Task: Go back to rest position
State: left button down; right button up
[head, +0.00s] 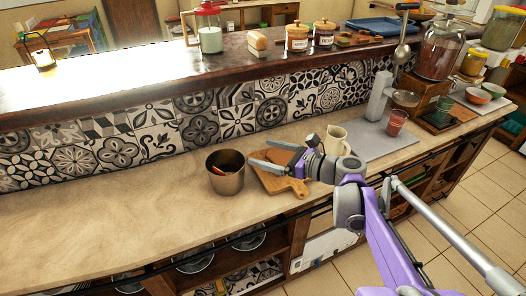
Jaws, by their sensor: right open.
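My right gripper (266,163) reaches in from the lower right on a purple and grey arm. Its two fingers are apart and point left above a wooden cutting board (272,181), with nothing visible between them. A metal pot (226,181) with something reddish-brown inside stands on the counter just left of the fingertips. The gripper looks apart from the pot, though the exact gap cannot be told. My left gripper is not in view.
The beige counter (100,215) is clear to the left. A cream pitcher (337,140) stands behind my right wrist, and a red cup (396,122) is further right. The raised ledge (150,75) holds a bread loaf, jars and a lantern. Open shelves lie below the counter.

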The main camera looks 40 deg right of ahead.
jog(key=s+a+f+n+g+p, duration=0.1)
jog(key=s+a+f+n+g, duration=0.2)
jog(key=a+n, duration=0.4)
jog(key=s+a+f+n+g+p, duration=0.25)
jog(key=a+f+n, duration=0.2)
jog(key=a, duration=0.35)
jog(key=s+a+f+n+g+h+p, duration=0.1)
jog(key=s+n, duration=0.4)
jog(key=n, duration=0.5)
jog(key=s+a+f+n+g+h+p, duration=0.1)
jog(key=s+a+f+n+g+h, duration=0.2)
jog(key=s+n, duration=0.3)
jog(key=f+n+h, duration=0.1)
jog(key=n, duration=0.3)
jog(key=shift+a+h, duration=0.25)
jog(key=shift+h, duration=0.05)
jog(key=shift+f+n, duration=0.1)
jog(key=shift+n, duration=0.15)
